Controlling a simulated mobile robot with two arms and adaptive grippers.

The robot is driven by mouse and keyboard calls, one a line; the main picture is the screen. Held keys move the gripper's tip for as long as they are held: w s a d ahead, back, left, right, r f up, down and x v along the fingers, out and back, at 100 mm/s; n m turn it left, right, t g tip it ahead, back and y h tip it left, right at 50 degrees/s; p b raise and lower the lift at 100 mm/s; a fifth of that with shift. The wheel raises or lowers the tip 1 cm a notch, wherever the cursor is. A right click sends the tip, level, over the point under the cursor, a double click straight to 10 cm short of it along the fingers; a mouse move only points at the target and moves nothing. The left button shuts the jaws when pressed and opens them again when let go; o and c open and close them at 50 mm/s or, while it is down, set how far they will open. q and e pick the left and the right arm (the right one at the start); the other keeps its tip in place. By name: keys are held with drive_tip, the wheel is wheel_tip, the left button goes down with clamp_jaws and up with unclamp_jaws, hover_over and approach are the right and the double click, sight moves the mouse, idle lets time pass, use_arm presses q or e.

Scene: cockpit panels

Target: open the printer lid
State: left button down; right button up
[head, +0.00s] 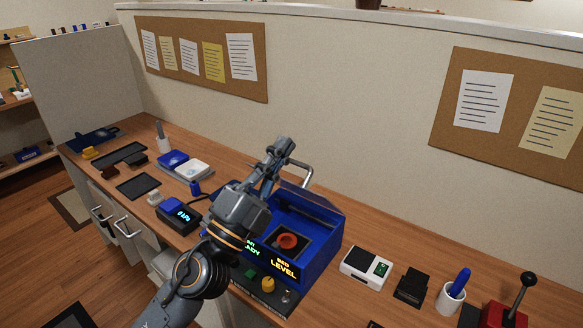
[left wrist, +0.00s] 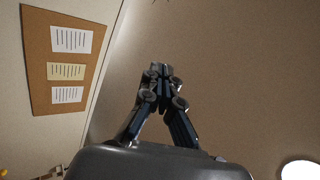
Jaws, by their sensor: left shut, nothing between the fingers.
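The printer is a blue box (head: 322,256) on the wooden counter, with a lit "BED LEVEL" display on its front. Its inside shows, with an orange-red ring (head: 288,241) on a dark bed. A thin see-through lid (head: 322,199) appears raised and tilted along the printer's back edge. A grey bar handle (head: 304,170) stands up near it, partly behind my gripper. My left gripper (head: 284,150) is shut and empty above the printer's back left; whether it touches the handle is unclear. In the left wrist view its fingers (left wrist: 160,74) meet against bare wall. My right gripper is out of view.
A white device (head: 366,267), a black stand (head: 413,287), a cup with a blue item (head: 450,299) and a red lever box (head: 505,315) stand to the right. A small blue display unit (head: 178,215) and several trays lie left. The wall with cork boards (head: 202,56) rises behind.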

use_arm(q)
drive_tip(key=s+d+f+m+g+h, duration=0.1)
drive_tip(key=d+f+m+g+h, duration=0.2)
drive_tip(key=d+m+g, duration=1)
drive_tip(key=w+a+f+m+t+y, duration=0.1)
drive_tip(key=w+a+f+m+y, duration=0.2)
drive_tip(key=w+a+y, duration=0.4)
drive_tip(key=w+a+f+m+t+y, duration=0.1)
drive_tip(key=w+a+f+m+y, duration=0.35)
drive_tip(key=a, duration=0.45)
drive_tip(key=shift+n+y, duration=0.25)
drive_tip(key=shift+n, duration=0.2)
drive_tip(key=w+d+f+p, duration=0.1)
drive_tip(key=w, duration=0.1)
drive_tip(key=w+d+f+p, duration=0.1)
drive_tip(key=w+d, duration=0.1)
drive_tip(key=w+d+f+p, duration=0.1)
drive_tip(key=w+p, duration=0.1)
drive_tip(key=shift+w+d+f, duration=0.15)
drive_tip(key=shift+w+d, duration=0.1)
drive_tip(key=shift+w, duration=0.05)
drive_tip(key=shift+w+d+f, duration=0.25)
drive_tip(key=shift+w+f, duration=0.1)
drive_tip(key=shift+f, duration=0.15)
